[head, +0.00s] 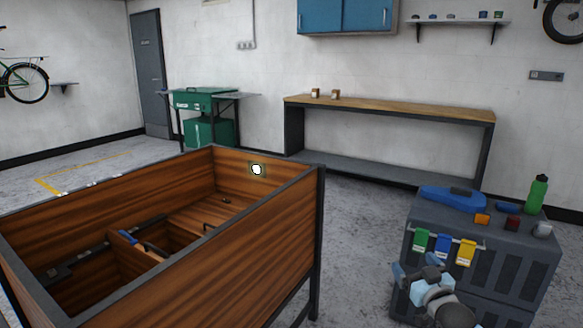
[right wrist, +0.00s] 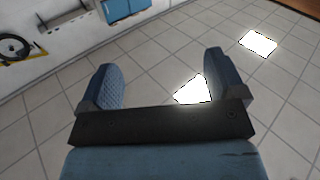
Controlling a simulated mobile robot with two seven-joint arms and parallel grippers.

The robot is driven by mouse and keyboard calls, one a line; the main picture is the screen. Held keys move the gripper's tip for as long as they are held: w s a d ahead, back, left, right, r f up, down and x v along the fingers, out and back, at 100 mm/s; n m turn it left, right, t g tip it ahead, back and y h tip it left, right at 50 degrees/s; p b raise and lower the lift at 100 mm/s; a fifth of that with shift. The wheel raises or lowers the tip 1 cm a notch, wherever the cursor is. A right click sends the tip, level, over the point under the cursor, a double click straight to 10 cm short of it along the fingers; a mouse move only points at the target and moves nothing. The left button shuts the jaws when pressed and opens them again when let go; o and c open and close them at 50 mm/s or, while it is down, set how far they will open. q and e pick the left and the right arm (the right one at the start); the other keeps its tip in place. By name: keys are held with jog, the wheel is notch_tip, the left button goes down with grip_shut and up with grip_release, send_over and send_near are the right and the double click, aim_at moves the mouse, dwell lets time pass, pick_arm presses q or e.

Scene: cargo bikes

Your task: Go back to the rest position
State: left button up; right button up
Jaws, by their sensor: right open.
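My right gripper (head: 418,274) shows at the lower right of the head view, in front of the grey cabinet. In the right wrist view its two blue fingers (right wrist: 165,88) stand wide apart with nothing between them, over a tiled floor. My left gripper is not in the head view. The large wooden cargo box (head: 270,215) with dark metal edges fills the lower left of the head view. Inside it are a wooden divider and a blue-and-black item (head: 128,238).
The grey cabinet (head: 408,245) carries a blue case (head: 452,199), a green bottle (head: 537,193) and small items; coloured tags (head: 466,252) hang on its front. A workbench (head: 390,106) stands along the back wall, a green cart (head: 205,100) left of it. Grey floor lies between box and cabinet.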

jog(key=s+a+f+g+y+b, duration=0.1)
jog(key=s+a+f+y, duration=0.1)
jog(key=s+a, duration=0.65)
jog(key=s+a+f+y, duration=0.2)
jog(key=s+a, duration=0.4)
jog(key=s, duration=0.6)
jog(key=s+a+r+y+b, duration=0.1)
jog(key=s+a+r, duration=0.15)
jog(key=s, duration=0.45)
jog(key=s+a+r+y, duration=0.1)
jog(key=s+a+r, duration=0.15)
jog(key=s, duration=0.45)
pick_arm(q)
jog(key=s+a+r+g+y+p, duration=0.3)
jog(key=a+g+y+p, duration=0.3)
jog(key=p, duration=3.1)
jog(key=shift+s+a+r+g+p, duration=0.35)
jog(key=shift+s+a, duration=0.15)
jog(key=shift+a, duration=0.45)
pick_arm(e)
jog(key=s+d+r+g+h, duration=0.4)
jog(key=d+r+g+h, duration=0.2)
jog(key=d+r, duration=0.1)
jog(key=shift+s+d+r+m+g, duration=0.2)
jog(key=shift+d+m+g, duration=0.2)
jog(key=shift+d, duration=0.5)
jog(key=shift+w, duration=0.1)
